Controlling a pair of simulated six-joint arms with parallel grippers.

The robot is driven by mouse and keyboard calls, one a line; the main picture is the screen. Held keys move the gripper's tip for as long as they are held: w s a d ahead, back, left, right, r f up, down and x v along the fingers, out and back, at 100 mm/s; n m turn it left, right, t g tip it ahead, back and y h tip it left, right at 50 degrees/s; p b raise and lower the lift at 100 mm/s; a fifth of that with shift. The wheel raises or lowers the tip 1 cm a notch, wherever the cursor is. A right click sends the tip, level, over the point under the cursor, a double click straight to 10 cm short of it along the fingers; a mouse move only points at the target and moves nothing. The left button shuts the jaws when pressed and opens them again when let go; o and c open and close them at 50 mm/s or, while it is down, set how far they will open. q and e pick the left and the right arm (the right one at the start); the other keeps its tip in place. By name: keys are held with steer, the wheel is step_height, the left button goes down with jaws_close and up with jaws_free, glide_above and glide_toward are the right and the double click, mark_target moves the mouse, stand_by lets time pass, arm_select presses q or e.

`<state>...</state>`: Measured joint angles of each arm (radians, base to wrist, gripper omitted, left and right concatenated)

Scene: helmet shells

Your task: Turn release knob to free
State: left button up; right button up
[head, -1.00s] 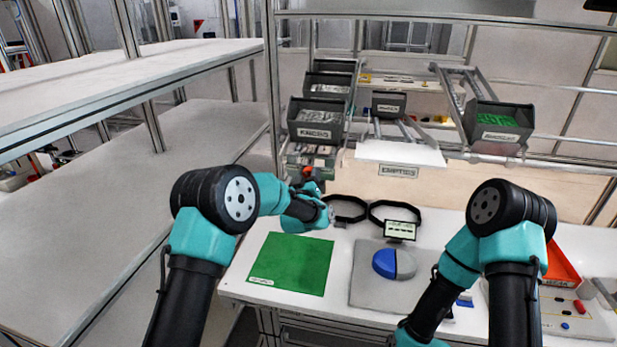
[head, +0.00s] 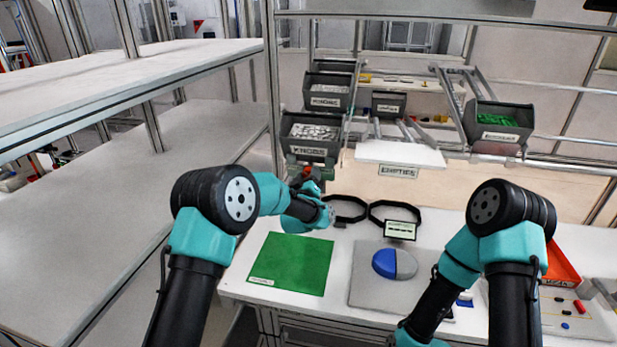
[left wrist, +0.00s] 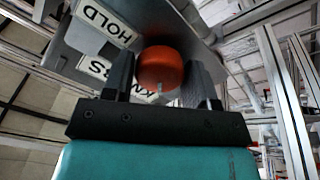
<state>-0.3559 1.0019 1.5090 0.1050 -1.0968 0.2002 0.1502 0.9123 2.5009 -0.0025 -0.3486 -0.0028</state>
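The release knob is a round orange-red knob (left wrist: 160,68) in the left wrist view, mounted under a grey part with white HOLD (left wrist: 104,24) and KNOBS (left wrist: 96,66) labels. My left gripper (left wrist: 162,78) has one dark finger on each side of it and appears shut on it, with little or no gap. In the head view, my left gripper (head: 305,180) is small and partly hidden by its own wrist, just below the dark KNOBS bin (head: 310,150). My right gripper is out of view; only its arm shows.
A second KNOBS bin (head: 327,102) stands behind the front one. A white EMPTIES shelf (head: 400,153) lies to the right.

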arm_select(q)
steer(key=o, duration=0.4)
steer(key=shift+c, duration=0.2)
steer(key=v, duration=1.7)
steer(key=shift+s, duration=0.2)
steer(key=shift+f, duration=0.1)
